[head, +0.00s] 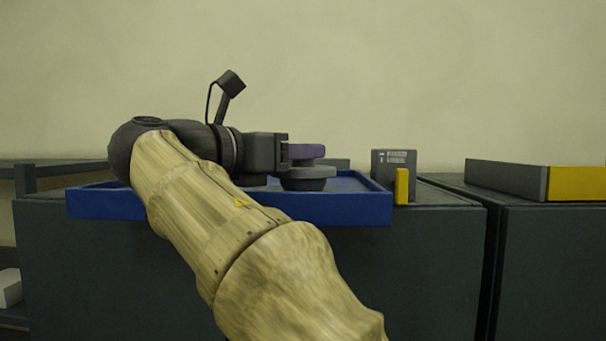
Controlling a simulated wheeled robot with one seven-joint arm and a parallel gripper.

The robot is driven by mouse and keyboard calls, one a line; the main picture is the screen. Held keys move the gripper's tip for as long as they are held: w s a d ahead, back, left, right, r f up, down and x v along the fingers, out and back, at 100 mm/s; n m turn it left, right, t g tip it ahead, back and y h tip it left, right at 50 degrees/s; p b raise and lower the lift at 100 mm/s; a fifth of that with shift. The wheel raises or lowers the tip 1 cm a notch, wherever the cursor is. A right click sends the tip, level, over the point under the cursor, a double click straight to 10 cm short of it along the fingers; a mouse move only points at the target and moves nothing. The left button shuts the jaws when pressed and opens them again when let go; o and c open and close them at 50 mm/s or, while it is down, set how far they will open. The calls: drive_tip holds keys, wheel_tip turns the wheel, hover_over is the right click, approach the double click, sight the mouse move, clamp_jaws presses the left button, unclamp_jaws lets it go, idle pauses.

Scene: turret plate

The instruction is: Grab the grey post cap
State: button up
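My gripper (284,154) is over the blue tray (350,209), seen from the side and pointing right. A grey round stepped piece (305,173), which looks like the grey post cap, is just right of the fingers. The fingers overlap the left edge of these pieces in the view. I cannot tell whether they touch or grip either one. The finger gap is hidden from this side.
The tray sits on a dark cabinet (440,260). Right of it stand a grey box with a label (394,160) and a small yellow block (402,186). A long grey and yellow bar (510,179) lies farther right. The tray's right part looks clear.

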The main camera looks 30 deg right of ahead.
drive_tip(key=c, duration=0.8)
drive_tip(key=shift+r, duration=0.1)
wheel_tip(320, 180, up, 10)
drive_tip(key=p, duration=0.3)
drive_tip(key=shift+w, duration=0.15)
drive_tip(key=shift+s, duration=0.25)
